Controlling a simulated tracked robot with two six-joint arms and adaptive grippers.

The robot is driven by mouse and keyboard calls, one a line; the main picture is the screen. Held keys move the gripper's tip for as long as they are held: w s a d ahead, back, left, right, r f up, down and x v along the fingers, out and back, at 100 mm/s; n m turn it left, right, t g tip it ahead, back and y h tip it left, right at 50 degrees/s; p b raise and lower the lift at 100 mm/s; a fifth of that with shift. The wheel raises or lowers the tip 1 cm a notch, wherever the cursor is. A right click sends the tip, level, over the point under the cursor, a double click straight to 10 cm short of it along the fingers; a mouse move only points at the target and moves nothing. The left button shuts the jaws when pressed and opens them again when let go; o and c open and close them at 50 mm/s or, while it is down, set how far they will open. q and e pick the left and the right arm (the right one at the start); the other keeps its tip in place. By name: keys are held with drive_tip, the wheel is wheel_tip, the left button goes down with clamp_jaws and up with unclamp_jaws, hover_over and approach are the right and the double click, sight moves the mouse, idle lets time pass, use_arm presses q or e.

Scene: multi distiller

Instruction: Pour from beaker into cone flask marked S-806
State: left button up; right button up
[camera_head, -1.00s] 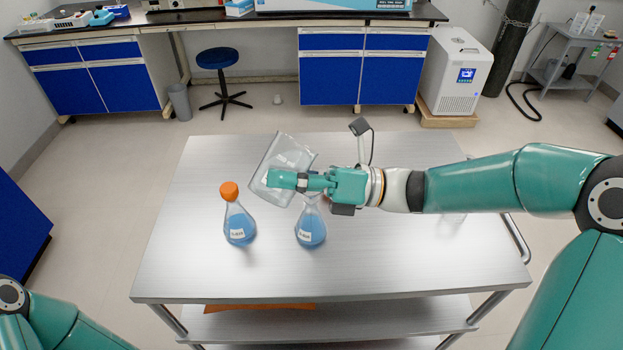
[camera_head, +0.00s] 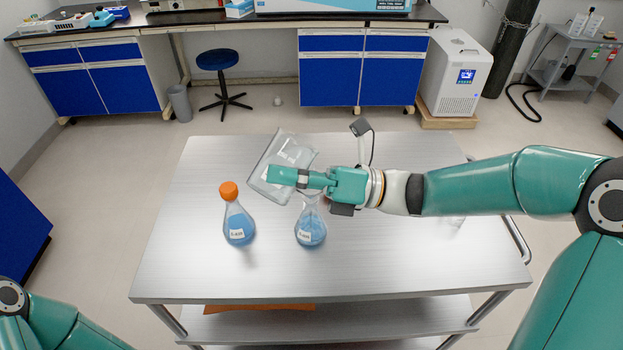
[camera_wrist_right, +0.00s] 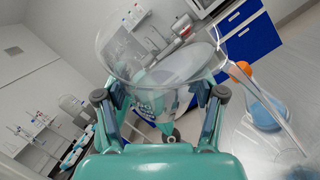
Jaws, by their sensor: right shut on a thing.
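My right gripper (camera_head: 285,177) is shut on a clear glass beaker (camera_head: 265,190). The beaker is held tilted above the table, and it also shows in the right wrist view (camera_wrist_right: 150,45) between the fingers (camera_wrist_right: 165,105). My left gripper is out of view; only part of that arm shows.
The flasks stand on a steel table (camera_head: 400,265) with free room in front and to the right. A blue stool (camera_head: 217,60) and lab benches are beyond.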

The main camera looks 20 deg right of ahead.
drive_tip(key=shift+w, duration=0.1)
idle(0.3)
idle(0.3)
drive_tip(key=shift+f+m+t+b, duration=0.2)
drive_tip(key=shift+m+t+b, duration=0.1)
drive_tip(key=shift+m+b, duration=0.35)
idle(1.0)
drive_tip(key=shift+r, duration=0.1)
